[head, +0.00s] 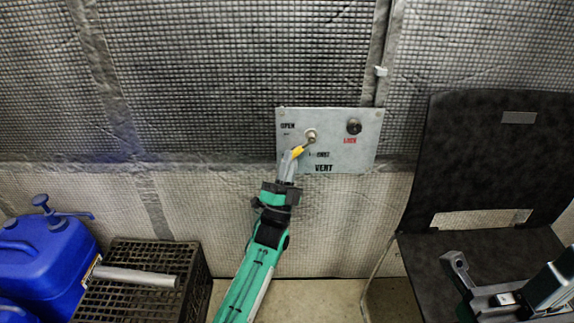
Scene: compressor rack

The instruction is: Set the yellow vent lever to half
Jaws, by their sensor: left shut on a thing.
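The yellow vent lever (299,152) is on a pale grey panel (352,164) on the far wall. It slants down and left from its round pivot (310,136). OPEN is printed left of the pivot, a small, hard-to-read label lies below it, and VENT is near the panel's bottom edge. My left gripper (294,158) is shut on the lever, reaching up from below; its fingers hide part of the lever. My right gripper (480,286) is low at the right, away from the panel; its jaw opening is unclear.
A dark knob (354,126) above a red LOCK label sits right of the lever. A black chair (478,160) stands at the right. A blue jug (45,255) and a black crate (190,270) with a grey tube (135,276) are at the lower left.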

